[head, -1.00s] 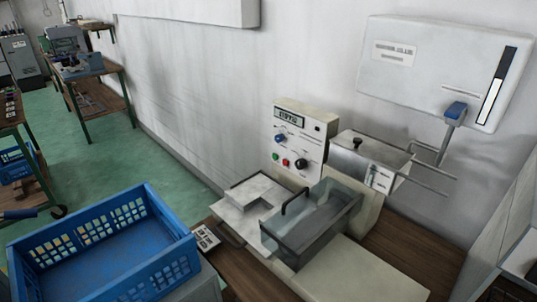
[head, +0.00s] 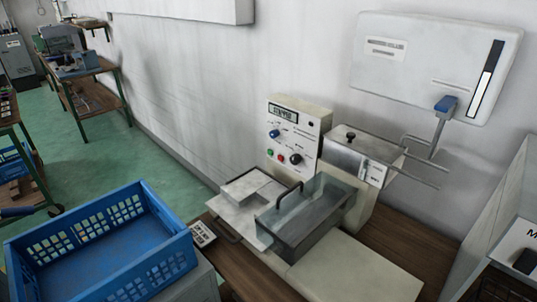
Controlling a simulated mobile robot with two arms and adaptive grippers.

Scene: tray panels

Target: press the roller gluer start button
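The roller gluer (head: 345,265) is a cream bench machine on a wooden worktop by the wall. Its upright control panel (head: 297,138) faces me and carries a small display (head: 283,113), a blue knob (head: 274,133) and a black knob (head: 296,159). A small green button (head: 270,152) and a red button (head: 280,158) sit low on the panel, left of the black knob. Both buttons are unobstructed. I cannot read their labels. A grey see-through cover (head: 305,218) with a dark handle stands in front of the panel. Neither of my grippers is in view.
A blue crate (head: 165,270) stands at the lower left, beside the gluer. A metal box (head: 362,157) with protruding rods is right of the panel. A white wall unit (head: 425,70) hangs above. A pale partition (head: 500,220) bounds the right side. Green floor is open at left.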

